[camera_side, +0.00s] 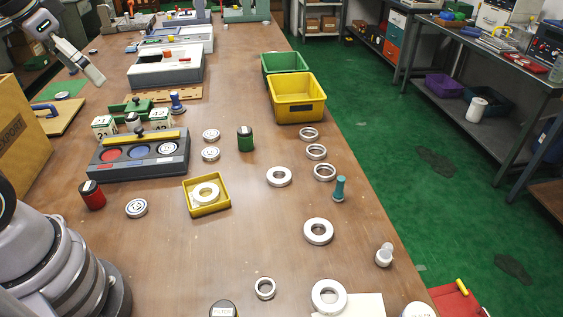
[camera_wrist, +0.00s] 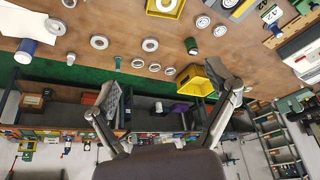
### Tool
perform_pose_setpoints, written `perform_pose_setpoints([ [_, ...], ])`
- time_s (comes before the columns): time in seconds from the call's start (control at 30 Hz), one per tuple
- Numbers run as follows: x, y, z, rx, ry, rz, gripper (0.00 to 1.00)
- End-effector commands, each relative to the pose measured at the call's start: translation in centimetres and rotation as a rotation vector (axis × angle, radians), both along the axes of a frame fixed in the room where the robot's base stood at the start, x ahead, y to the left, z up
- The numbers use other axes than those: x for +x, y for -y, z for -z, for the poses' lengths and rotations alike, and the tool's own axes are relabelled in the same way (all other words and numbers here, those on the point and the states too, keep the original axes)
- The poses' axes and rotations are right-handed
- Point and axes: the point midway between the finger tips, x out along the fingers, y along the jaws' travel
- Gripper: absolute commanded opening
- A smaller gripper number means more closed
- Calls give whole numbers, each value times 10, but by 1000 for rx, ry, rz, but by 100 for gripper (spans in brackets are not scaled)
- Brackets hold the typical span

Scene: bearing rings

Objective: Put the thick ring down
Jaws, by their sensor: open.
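Several pale rings lie flat on the table. One wide-banded ring (camera_side: 195,194) lies in a small yellow tray (camera_side: 222,209); it also shows at the top of the wrist view (camera_wrist: 160,5). Other wide rings are a middle ring (camera_side: 270,178), a nearer ring (camera_side: 308,235) and a front ring (camera_side: 317,297) by a white sheet. I cannot tell which is the thick one. My gripper (camera_wrist: 165,88) is open, its fingers wide apart with no ring between them. In the side view one finger (camera_side: 93,74) shows high at the upper left, away from the rings.
Narrow rings (camera_side: 316,152) lie along the right table edge, near a teal peg (camera_side: 339,188). A yellow bin (camera_side: 298,110) and a green bin (camera_side: 284,63) stand farther back. A grey fixture (camera_side: 140,165), green jar (camera_side: 246,139) and red jar (camera_side: 92,195) stand left of centre.

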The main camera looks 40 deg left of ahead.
Motion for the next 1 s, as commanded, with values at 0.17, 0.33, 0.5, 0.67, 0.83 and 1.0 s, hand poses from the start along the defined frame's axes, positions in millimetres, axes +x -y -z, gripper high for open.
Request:
perform_pose_setpoints([
  [0.17,-40,2,-9,-17,68,-27,86],
  [0.33,-49,2,-10,-22,80,-36,86],
  [0.5,-49,2,-10,-22,80,-36,86],
  [0.67,-48,2,-10,-22,80,-35,92],
  [0.83,-23,1,-28,-2,52,-1,100],
  [1.0,53,-5,-61,50,-25,102,100],
])
